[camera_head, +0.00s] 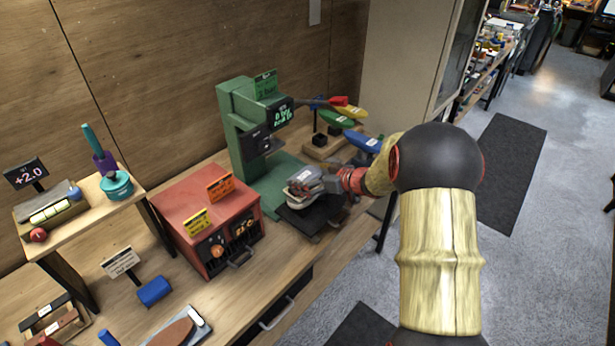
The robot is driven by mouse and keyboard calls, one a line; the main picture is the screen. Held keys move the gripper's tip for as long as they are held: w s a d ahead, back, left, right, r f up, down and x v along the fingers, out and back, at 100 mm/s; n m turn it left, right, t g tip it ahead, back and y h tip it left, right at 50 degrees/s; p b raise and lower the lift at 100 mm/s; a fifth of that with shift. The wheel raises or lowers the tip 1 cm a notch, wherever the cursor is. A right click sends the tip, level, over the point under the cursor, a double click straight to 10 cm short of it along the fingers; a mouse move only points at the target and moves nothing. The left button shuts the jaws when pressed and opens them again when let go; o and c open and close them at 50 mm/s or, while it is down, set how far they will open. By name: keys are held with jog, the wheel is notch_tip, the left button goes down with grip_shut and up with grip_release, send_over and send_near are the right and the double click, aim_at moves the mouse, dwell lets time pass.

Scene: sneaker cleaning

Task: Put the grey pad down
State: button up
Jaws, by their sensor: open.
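My gripper (326,183) is at the end of my arm, low over the workbench, in front of the green press. A small light-grey layered object (304,184) is at its fingertips, above a black plate (303,223) at the bench's front edge. I cannot tell whether this object is the grey pad, a shoe or both together. The jaws are open, but their fingers are small and partly merge with the grey object. Whether they touch it is unclear. My wrist and forearm hide what lies behind them to the right.
A green press (236,130) stands behind the gripper. A red box (193,222) with a front handle is to its left. A wooden stand with coloured paddles (341,118) is at the back right. A raised shelf (88,212) is at far left. Open floor (520,230) lies right.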

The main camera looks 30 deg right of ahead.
jog(key=p+v, duration=0.3)
jog(key=v, duration=0.8)
notch_tip(320, 180, up, 12)
jog(key=w+m+h, duration=0.2)
jog(key=h, duration=0.4)
jog(key=s+a+r+m+h, duration=0.2)
jog(key=s+a+r+h, duration=0.1)
jog(key=s+r, duration=0.25)
jog(key=s+a+f+g+y, duration=0.1)
jog(key=s+a+g+y, duration=0.1)
jog(key=s+a, duration=0.8)
jog(key=s+a+f+g+y, duration=0.2)
jog(key=s+a+g, duration=0.2)
jog(key=s+a, duration=0.6)
jog(key=s, duration=0.5)
jog(key=shift+y, duration=0.3)
jog(key=shift+s+f, duration=0.1)
jog(key=shift+f, duration=0.05)
